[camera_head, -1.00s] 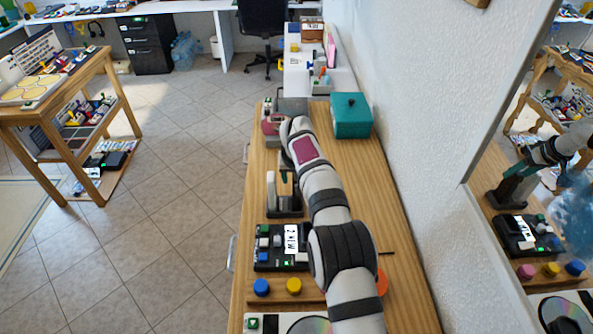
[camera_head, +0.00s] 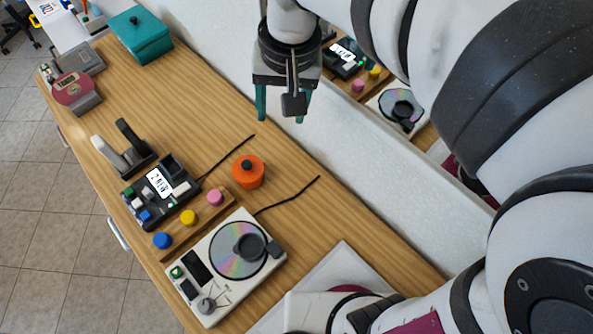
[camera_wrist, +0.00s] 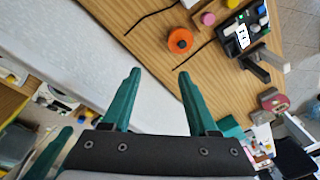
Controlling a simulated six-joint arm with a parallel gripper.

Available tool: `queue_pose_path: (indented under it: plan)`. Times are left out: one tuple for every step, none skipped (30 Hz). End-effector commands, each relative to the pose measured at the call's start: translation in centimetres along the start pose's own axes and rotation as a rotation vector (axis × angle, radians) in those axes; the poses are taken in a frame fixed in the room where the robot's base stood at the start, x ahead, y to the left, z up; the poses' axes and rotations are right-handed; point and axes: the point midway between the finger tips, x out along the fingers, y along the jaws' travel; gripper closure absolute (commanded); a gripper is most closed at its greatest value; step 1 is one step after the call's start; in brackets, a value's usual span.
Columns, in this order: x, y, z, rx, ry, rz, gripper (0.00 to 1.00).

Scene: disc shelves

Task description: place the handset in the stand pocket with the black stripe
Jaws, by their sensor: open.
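A small black stand with one pale and one black upright piece (camera_head: 130,140) is on the wooden bench, left of centre in the head view. I cannot tell whether these pieces are handsets or parts of the stand, and no black stripe can be made out. The stand also shows at the upper right of the wrist view (camera_wrist: 255,70). My gripper (camera_head: 281,112) hangs above the bench near the wall, right of the stand and well apart from it. Its teal fingers are apart with nothing between them, as the wrist view (camera_wrist: 159,75) shows.
Near the stand are a black keypad device (camera_head: 160,188), an orange round pot (camera_head: 248,171), coloured knobs (camera_head: 188,217) and a disc player (camera_head: 225,265). A red-and-grey device (camera_head: 75,90) and teal box (camera_head: 140,36) lie farther back. Bare bench lies between. A mirror (camera_head: 365,75) hangs behind my gripper.

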Motion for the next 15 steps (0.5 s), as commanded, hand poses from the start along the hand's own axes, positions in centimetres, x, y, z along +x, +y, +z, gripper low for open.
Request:
queue_pose_path:
  plan:
    - [-0.6,4.1,4.3,0.136,-0.027,-0.001,0.41]
    - [-0.5,5.8,6.9,0.209,-0.046,-0.002,0.41]
    - [-0.1,7.5,10.1,0.294,-0.07,-0.004,0.41]
    - [0.3,8.4,12.2,0.348,-0.086,-0.007,0.41]
    - [0.7,9.0,13.9,0.395,-0.098,-0.011,0.41]
    - [1.3,9.5,15.8,0.444,-0.112,-0.014,0.41]
    - [1.6,9.7,16.8,0.47,-0.119,-0.016,0.41]
    - [1.9,9.8,17.5,0.488,-0.125,-0.017,0.41]
    - [2.1,10.0,18.1,0.505,-0.13,-0.018,0.41]
    - [2.2,10.0,18.4,0.511,-0.133,-0.019,0.41]
    - [2.2,10.0,18.5,0.513,-0.135,-0.019,0.41]
    - [2.2,10.0,18.5,0.513,-0.136,-0.019,0.41]
    - [2.2,10.0,18.5,0.512,-0.136,-0.019,0.41]
    - [2.2,10.0,18.5,0.511,-0.136,-0.019,0.41]
    - [2.2,10.0,18.4,0.51,-0.135,-0.019,0.41]
